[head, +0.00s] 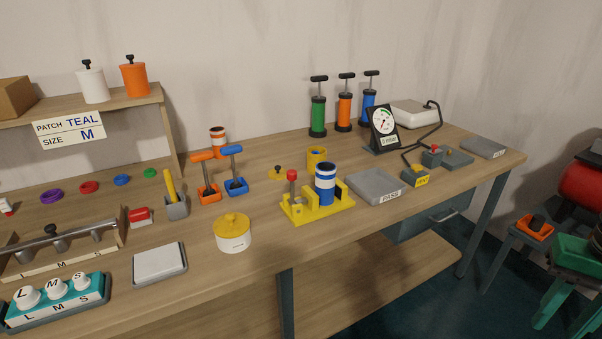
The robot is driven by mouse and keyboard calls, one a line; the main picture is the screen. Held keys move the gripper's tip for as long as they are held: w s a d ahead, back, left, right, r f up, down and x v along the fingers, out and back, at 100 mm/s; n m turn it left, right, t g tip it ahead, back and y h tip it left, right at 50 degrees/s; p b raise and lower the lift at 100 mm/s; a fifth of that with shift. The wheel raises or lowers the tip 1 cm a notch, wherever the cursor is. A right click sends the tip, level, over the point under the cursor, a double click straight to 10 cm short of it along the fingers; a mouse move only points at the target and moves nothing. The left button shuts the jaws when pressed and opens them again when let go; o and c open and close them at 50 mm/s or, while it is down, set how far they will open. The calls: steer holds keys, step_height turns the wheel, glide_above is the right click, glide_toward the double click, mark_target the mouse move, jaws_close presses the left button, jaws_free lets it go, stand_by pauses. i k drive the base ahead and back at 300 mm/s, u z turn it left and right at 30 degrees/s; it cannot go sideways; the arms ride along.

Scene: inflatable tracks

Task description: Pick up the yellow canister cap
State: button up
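A flat yellow cap (277,175) with a small dark knob lies on the workbench top, left of a short yellow canister (317,158). The canister looks open at its top. A white round pot (233,238) with a yellow lid (231,222) stands nearer the front of the bench. My gripper is not in view.
On the workbench (385,222), a yellow fixture (318,211) holding a blue-and-white cylinder (325,185) stands in front of the canister. Orange and blue T-handled tools (236,186) stand left of the cap. A grey pad (377,185) lies to the right. Bare wood surrounds the cap.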

mark_target(277, 173)
steer(key=z, duration=1.8)
steer(key=i, duration=1.45)
steer(key=u, duration=2.85)
steer(key=i, duration=0.35)
steer(key=u, duration=0.4)
